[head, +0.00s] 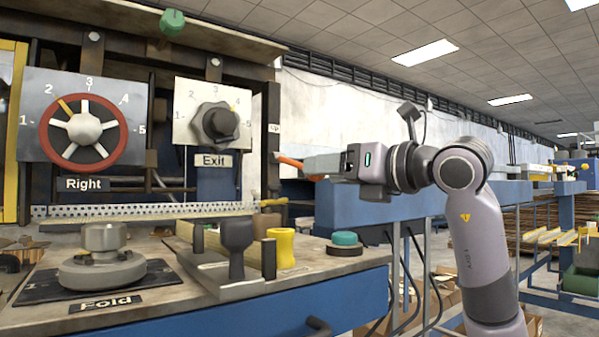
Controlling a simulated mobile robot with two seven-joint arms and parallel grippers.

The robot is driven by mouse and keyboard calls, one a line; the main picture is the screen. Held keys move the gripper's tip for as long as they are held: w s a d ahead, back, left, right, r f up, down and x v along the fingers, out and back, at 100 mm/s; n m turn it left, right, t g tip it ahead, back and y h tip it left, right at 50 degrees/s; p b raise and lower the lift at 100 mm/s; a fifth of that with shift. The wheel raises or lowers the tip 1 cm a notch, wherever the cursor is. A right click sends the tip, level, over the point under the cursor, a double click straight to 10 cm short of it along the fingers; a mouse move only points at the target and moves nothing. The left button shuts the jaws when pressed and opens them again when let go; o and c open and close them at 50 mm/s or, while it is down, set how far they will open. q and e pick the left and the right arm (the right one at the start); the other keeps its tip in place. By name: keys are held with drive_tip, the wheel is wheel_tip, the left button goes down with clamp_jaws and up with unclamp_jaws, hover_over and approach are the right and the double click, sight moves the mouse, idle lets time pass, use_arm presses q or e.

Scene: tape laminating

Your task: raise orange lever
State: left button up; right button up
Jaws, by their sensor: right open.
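The orange lever (289,161) shows as a short orange bar at the right end of the machine. It slants slightly down to the right, and part of it is hidden by my right gripper. My right gripper (309,165) reaches in from the right with its fingers pointing left at the lever. The fingers are open and overlap the lever's right part in the picture. A small orange patch shows just under the fingers. I cannot tell whether the fingers touch the lever. My left gripper is not in view.
The machine carries a red-rimmed "Right" dial (104,128), a black "Exit" knob (220,123) and a "Fold" knob (103,262). Upright black (237,240) and yellow (281,247) handles and a green-topped knob (344,240) stand below the gripper. A blue frame lies behind my right arm.

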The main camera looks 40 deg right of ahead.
sight(296, 166)
drive_tip(key=shift+w+a, duration=0.15)
drive_tip(key=shift+w, duration=1.2)
drive_tip(key=shift+w+a, duration=0.1)
drive_tip(key=shift+w, duration=1.2)
drive_tip(key=shift+p, duration=0.3)
clamp_jaws()
